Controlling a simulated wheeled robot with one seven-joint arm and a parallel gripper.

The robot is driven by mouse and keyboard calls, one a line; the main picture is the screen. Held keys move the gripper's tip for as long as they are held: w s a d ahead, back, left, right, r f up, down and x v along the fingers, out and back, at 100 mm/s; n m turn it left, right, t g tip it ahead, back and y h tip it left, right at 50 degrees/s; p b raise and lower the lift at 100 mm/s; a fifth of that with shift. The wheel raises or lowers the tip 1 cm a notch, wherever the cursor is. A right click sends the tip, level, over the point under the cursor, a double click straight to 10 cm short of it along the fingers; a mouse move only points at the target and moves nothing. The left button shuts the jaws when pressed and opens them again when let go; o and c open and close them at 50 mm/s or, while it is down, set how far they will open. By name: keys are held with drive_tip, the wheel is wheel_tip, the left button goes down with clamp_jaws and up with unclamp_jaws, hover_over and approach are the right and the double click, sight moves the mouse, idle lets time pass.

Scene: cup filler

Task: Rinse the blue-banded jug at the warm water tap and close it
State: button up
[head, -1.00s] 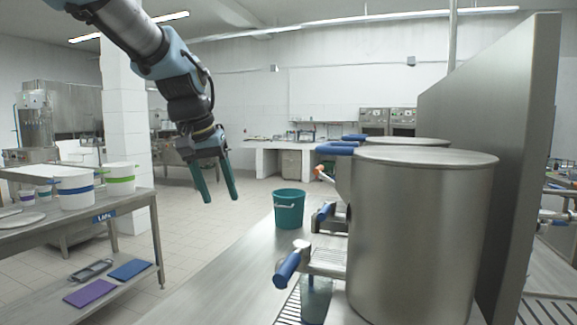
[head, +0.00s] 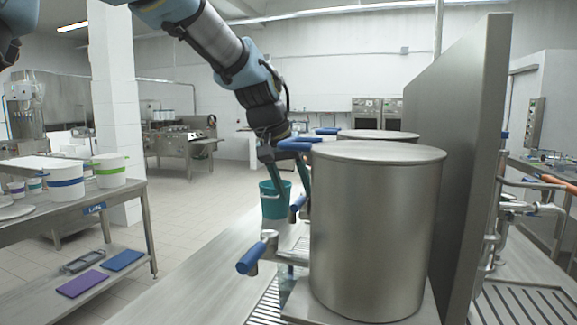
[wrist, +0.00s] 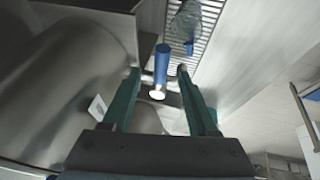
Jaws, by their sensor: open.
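My gripper (head: 288,192) is open and empty, pointing down beside the far tap behind the front steel tank (head: 375,230). In the wrist view its green fingers (wrist: 158,72) stand on either side of a blue lever (wrist: 161,62), which appears apart from both. In the head view the far tap's blue handle (head: 298,206) is close to the fingers. The front tap has a blue handle (head: 249,262). A clear jug (head: 287,277) stands under it, partly hidden; a clear vessel (wrist: 186,20) with a blue part shows in the wrist view. I cannot tell which tap is warm.
A teal bucket (head: 272,207) stands behind the gripper on the counter (head: 185,285). White tubs with blue (head: 65,178) and green bands stand on the left table. A tall steel panel (head: 450,150) rises right of the tanks. The counter's left part is clear.

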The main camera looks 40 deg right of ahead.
drive_tip(key=shift+x, duration=0.9)
clamp_jaws()
